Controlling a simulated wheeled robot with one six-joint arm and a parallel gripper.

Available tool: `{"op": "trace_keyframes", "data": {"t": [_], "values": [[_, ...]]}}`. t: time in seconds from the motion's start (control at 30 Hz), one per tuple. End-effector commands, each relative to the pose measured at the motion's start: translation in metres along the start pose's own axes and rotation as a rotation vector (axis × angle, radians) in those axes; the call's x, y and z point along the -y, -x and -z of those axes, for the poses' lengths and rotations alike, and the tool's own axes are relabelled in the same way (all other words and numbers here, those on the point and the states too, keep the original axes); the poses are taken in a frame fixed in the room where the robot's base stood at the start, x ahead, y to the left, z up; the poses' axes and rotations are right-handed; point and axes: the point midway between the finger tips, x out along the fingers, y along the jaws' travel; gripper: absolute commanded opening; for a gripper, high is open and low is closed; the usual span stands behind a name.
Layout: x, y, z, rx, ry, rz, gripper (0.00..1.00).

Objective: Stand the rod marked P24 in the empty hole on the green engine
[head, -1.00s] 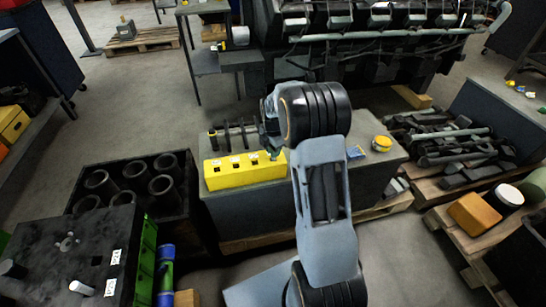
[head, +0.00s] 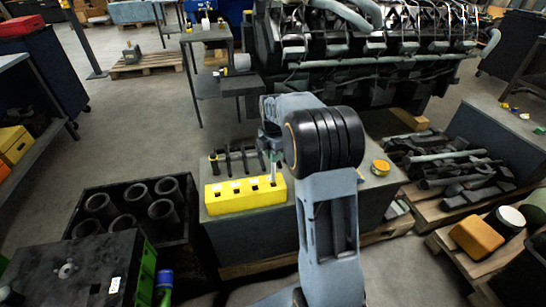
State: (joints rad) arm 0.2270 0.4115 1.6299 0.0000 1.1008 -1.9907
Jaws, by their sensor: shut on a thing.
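A yellow rack (head: 245,197) with pale squares along its top stands on a grey bench. My gripper (head: 270,152) is over the rack's right end, partly hidden by my arm, and is shut on a thin pale rod (head: 273,169). The rod is upright and its lower end meets the rack's top; I cannot tell whether it is in a hole or clear of it. Its marking is not readable. The green engine (head: 146,270), with a black top, is at the lower left, away from my gripper. A round feature (head: 68,269) shows on that top, and a white label (head: 115,285) near its right edge.
Several dark upright pieces (head: 229,160) stand behind the rack. A dark crate (head: 184,228) of cylinders lies between bench and green engine. A yellow round thing (head: 380,167) is on the bench's right. Pallets of parts (head: 440,207) are at right. A large engine (head: 375,65) stands behind.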

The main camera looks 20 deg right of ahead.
Motion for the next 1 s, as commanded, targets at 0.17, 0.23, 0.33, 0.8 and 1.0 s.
{"op": "trace_keyframes", "data": {"t": [0.17, 0.23, 0.33, 0.8, 1.0], "values": [[0.0, 0.009, 0.0, 0.0, 0.0, -0.001, 0.0], [0.0, 0.012, 0.0, 0.0, 0.0, -0.001, 0.0], [0.0, 0.016, 0.0, 0.0, 0.0, -0.001, 0.0], [0.0, 0.036, 0.0, 0.0, 0.0, -0.001, 0.0], [0.0, 0.043, 0.0, 0.001, 0.0, -0.001, 0.0]]}}
